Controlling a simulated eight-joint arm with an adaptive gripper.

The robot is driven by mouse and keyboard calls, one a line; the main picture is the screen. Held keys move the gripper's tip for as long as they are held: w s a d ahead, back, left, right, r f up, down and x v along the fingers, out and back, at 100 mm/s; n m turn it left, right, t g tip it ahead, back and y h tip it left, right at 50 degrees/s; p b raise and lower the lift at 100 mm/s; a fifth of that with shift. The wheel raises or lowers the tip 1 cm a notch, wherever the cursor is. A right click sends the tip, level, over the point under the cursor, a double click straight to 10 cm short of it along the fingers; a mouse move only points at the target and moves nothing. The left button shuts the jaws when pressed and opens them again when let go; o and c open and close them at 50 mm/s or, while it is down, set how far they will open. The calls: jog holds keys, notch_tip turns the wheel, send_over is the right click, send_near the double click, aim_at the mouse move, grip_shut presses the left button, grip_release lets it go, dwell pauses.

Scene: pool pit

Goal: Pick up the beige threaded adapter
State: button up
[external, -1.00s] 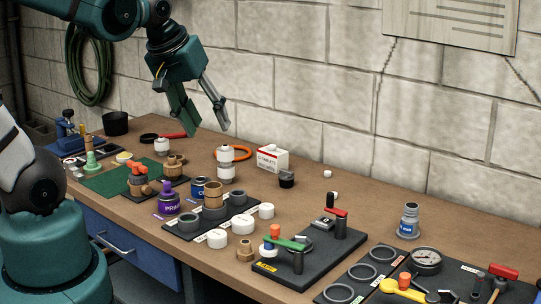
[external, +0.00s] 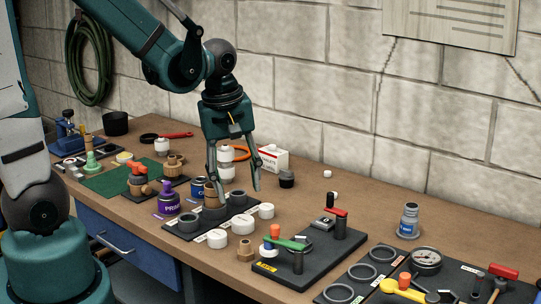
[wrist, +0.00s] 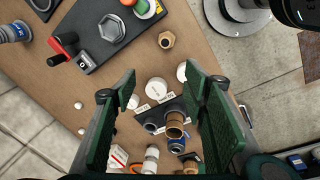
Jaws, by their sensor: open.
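A small tan fitting (external: 246,250) with a hex body and narrower neck stands alone near the table's front edge; it also shows in the wrist view (wrist: 166,40), beyond my fingertips. It looks like the beige threaded adapter, though its threads are too small to make out. A taller brown-tan fitting (wrist: 176,125) stands on the dark tray, seen between my fingers in the wrist view and partly behind a finger in the external view. My gripper (external: 236,190) is open and empty, pointing down above the tray area, apart from the tan fitting.
A black plate (external: 290,272) with red and green handles stands to the right of the tan fitting. A purple can (external: 166,197) and white bottles (external: 227,172) stand nearby.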

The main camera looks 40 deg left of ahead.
aim_at(246, 239)
jog(key=d+f+n, duration=0.1)
jog(key=f, duration=0.1)
jog(key=d+f+n+g+b, duration=0.1)
jog(key=f, duration=0.2)
jog(key=d+f+n, duration=0.1)
jog(key=f, duration=0.2)
jog(key=shift+s+d+n+g+b, duration=0.1)
jog(key=shift+s+n+g+b, duration=0.1)
jog(key=shift+n+g+b, duration=0.15)
jog(key=shift+f, duration=1.25)
jog(key=shift+f, duration=0.1)
jog(key=shift+s+a+f+b, duration=0.1)
jog(key=shift+f+b, duration=0.15)
jog(key=shift+f, duration=0.6)
jog(key=shift+w+a+f+b, duration=0.1)
jog(key=shift+f+b, duration=0.1)
jog(key=shift+f, duration=0.6)
jog(key=shift+s+a+f+b, duration=0.1)
jog(key=shift+f+b, duration=0.15)
jog(key=shift+f, duration=0.6)
jog(key=c, duration=1)
